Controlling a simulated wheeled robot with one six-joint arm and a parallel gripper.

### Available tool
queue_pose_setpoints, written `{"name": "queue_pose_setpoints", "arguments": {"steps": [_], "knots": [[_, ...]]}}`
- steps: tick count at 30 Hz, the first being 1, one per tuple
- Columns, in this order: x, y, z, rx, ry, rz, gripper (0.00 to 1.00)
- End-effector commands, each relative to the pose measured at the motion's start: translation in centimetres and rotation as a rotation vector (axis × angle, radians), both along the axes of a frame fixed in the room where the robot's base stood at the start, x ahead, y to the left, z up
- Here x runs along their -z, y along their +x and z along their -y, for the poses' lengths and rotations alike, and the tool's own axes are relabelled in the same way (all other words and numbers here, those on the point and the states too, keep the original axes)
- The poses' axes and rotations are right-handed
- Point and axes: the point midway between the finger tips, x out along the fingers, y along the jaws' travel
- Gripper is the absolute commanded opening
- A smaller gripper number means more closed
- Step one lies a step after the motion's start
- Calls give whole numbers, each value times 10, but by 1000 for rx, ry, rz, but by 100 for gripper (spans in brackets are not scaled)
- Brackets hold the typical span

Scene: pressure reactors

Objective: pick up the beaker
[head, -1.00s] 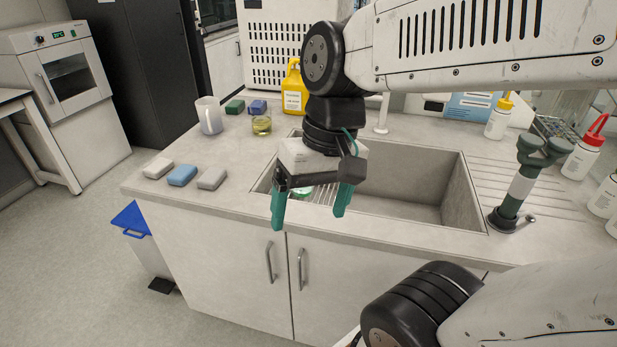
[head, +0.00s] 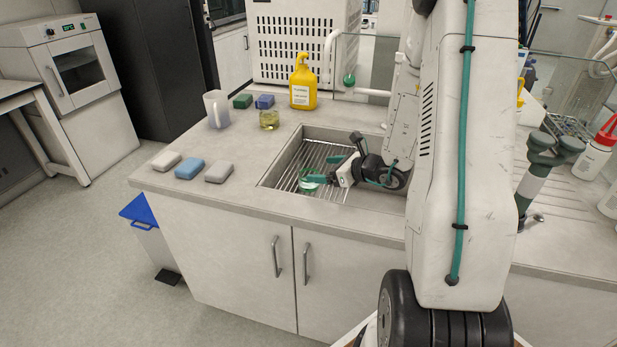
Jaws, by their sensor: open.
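A small glass beaker (head: 269,121) with yellowish liquid stands upright on the counter, behind the sink's left rear corner. A small clear vessel with green in it (head: 307,185) is in the sink, at its left front part on the wire rack; I cannot tell exactly what it is. My gripper (head: 325,170) is low inside the sink, turned sideways with its teal fingers pointing left. The fingers are apart with nothing visible between them. The lower finger's tip overlaps the green vessel in the picture; whether they touch is unclear.
The sink (head: 283,165) walls surround my gripper. A white jug (head: 216,110), a yellow bottle (head: 302,84) and green and blue sponges stand behind. Three blocks (head: 190,169) lie at the counter's left front. A dark green tap fixture (head: 545,160) is right of my arm.

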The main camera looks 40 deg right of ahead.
Motion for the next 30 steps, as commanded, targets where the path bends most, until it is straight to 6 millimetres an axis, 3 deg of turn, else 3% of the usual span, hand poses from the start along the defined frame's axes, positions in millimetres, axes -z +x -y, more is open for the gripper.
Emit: {"name": "queue_pose_setpoints", "arguments": {"steps": [5, 22, 30], "knots": [[14, 5, 11, 58, 28, -15, 86], [43, 62, -9, 56, 26, -13, 86], [45, 66, -9, 58, 25, -13, 83]]}}
